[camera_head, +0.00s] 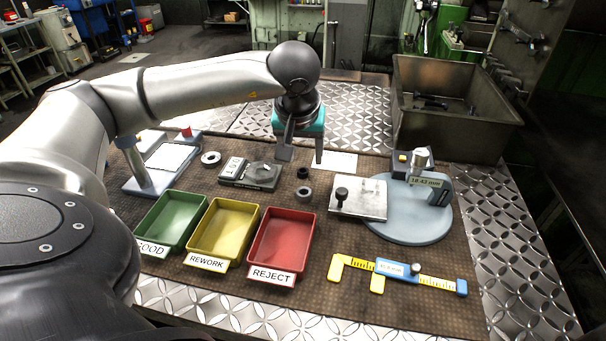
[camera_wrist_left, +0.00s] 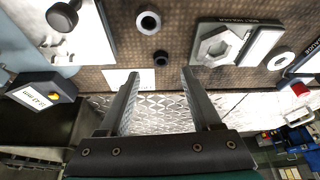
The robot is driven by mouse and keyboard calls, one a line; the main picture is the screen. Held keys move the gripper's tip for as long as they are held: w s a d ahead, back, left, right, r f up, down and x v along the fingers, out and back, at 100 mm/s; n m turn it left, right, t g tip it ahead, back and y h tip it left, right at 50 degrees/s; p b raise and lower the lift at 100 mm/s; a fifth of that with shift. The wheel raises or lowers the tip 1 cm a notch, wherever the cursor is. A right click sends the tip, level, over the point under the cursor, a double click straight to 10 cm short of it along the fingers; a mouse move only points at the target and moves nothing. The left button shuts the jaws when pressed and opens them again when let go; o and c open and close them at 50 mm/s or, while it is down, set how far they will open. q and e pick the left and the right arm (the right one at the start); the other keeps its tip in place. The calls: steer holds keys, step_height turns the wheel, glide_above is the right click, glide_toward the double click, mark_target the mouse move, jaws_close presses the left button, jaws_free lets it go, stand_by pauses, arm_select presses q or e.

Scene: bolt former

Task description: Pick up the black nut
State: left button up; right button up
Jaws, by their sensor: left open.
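The small black nut (camera_head: 303,172) lies on the brown mat, just behind a larger grey ring-shaped nut (camera_head: 304,192). In the left wrist view the black nut (camera_wrist_left: 160,58) shows just beyond and between the fingertips, with the grey nut (camera_wrist_left: 148,22) farther up. My left gripper (camera_head: 302,158) is open and empty, with its fingers pointing down, above and slightly behind the black nut. Its two fingers (camera_wrist_left: 160,73) are spread in the left wrist view. My right gripper does not show.
Green (camera_head: 172,222), yellow (camera_head: 223,232) and red (camera_head: 281,246) trays stand in front. A bolt holder (camera_head: 236,181) is left of the nuts; a metal plate (camera_head: 360,206) and round gauge stand (camera_head: 405,228) are right. A yellow-blue caliper (camera_head: 395,269) lies front right; a metal bin (camera_head: 455,125) stands behind.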

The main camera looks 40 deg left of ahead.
mark_target(303, 171)
arm_select(q)
steer(key=shift+b+x, duration=0.35)
steer(key=shift+x, duration=2.4)
steer(key=shift+s, duration=0.15)
steer(key=shift+c, duration=0.3)
jaws_close()
